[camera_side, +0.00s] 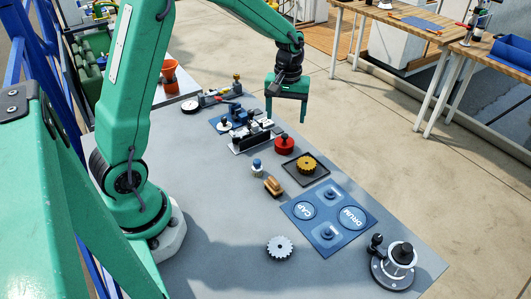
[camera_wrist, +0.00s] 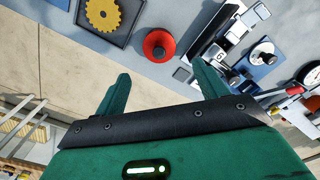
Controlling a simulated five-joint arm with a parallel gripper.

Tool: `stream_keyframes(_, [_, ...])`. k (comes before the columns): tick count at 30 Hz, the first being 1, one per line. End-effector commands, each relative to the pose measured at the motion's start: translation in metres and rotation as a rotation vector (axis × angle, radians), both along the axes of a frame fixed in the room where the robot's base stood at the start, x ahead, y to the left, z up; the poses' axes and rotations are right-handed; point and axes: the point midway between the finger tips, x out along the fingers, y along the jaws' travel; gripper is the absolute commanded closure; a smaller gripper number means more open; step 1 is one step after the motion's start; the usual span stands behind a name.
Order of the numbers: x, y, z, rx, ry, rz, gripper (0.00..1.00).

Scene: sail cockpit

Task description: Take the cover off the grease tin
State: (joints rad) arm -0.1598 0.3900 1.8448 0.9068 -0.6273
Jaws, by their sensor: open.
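The likely grease tin is a small round red tin (camera_side: 284,145) with a dark knob on top, standing upright on the grey table. It also shows in the wrist view (camera_wrist: 158,45), just beyond my fingertips and between their lines. A cover appears to be on it, but the seam is too small to make out. My gripper (camera_side: 286,112) is open and empty, pointing down above the table's far edge, behind the tin in the side view and apart from it. In the wrist view, my two green fingers (camera_wrist: 162,72) stand wide apart.
A yellow gear (camera_side: 307,164) lies in a dark tray beside the tin. A blue mat (camera_side: 329,251) marked CAP and DRUM lies nearer. Black-and-white fittings (camera_side: 250,137) stand left of the tin. A grey gear (camera_side: 280,248) and a winch (camera_side: 397,265) are in front.

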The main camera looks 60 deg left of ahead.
Motion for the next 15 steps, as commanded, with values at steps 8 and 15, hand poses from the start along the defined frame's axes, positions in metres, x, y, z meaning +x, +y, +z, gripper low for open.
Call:
stream_keyframes(8, [-0.001, 0.0, -0.019, 0.0, 0.003, -0.001, 0.28])
stream_keyframes(15, [0.0, 0.0, -0.026, 0.0, 0.0, -0.002, 0.28])
